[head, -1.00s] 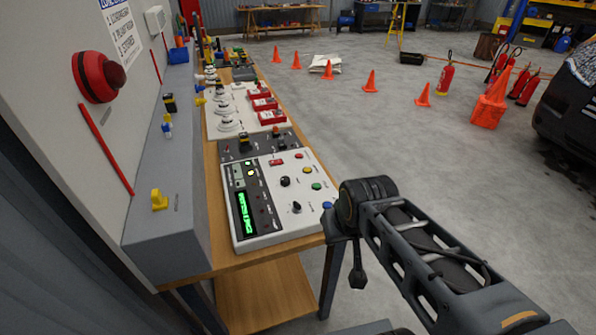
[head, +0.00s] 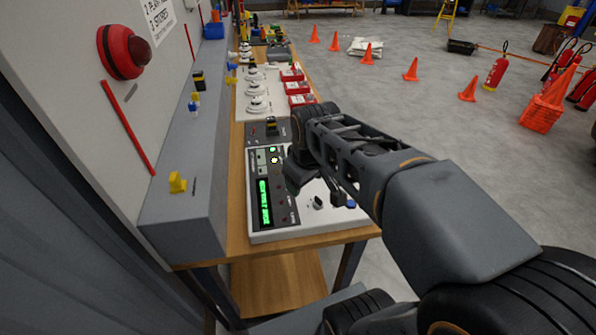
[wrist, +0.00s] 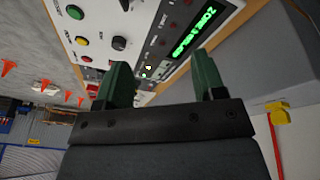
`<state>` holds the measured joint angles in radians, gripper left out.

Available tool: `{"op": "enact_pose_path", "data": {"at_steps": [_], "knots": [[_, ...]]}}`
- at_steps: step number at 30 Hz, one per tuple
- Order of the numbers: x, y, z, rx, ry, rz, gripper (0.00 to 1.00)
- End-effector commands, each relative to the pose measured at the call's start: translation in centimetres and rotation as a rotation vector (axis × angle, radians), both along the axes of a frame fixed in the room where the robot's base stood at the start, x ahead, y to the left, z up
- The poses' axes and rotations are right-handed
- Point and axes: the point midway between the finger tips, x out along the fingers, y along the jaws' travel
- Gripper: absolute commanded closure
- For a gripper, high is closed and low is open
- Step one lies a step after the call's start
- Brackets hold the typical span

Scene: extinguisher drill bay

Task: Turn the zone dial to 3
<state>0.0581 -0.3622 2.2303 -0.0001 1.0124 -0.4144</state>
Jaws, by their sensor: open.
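The white control panel (head: 328,225) lies on the wooden bench with a lit green display (head: 264,203). A black knob (head: 318,203) stands on its near part; it may be the zone dial, but labels are too small to read. In the wrist view two dark knobs show, one at the top edge (wrist: 124,4) and one lower (wrist: 119,43). The wrist view's display (wrist: 195,30) starts with "ZONE". My gripper (wrist: 165,70) is open and empty, its green fingers apart above the panel, touching no knob that I can see. My arm hides part of the panel in the head view.
A grey wall box with a yellow lever (head: 177,182) runs along the panel's left. Behind the panel are white round detectors (head: 257,88) and red call points (head: 300,88). Orange cones (head: 411,70) and extinguishers (head: 496,67) stand on the floor at right.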

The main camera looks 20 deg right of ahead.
Motion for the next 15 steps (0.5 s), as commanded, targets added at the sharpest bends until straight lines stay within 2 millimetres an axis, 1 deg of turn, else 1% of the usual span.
{"op": "enact_pose_path", "data": {"at_steps": [1,3,6,9,12,15], "knots": [[2.2,-1.0,0.4,-0.026,0.036,0.090,0.37],[4.8,-2.2,0.9,-0.061,0.080,0.239,0.37],[8.3,-3.9,1.0,-0.094,0.136,0.448,0.37],[11.3,-5.5,0.6,-0.111,0.181,0.636,0.37],[13.5,-6.9,0.0,-0.118,0.213,0.789,0.37],[15.0,-7.8,-0.6,-0.120,0.232,0.902,0.37]]}}
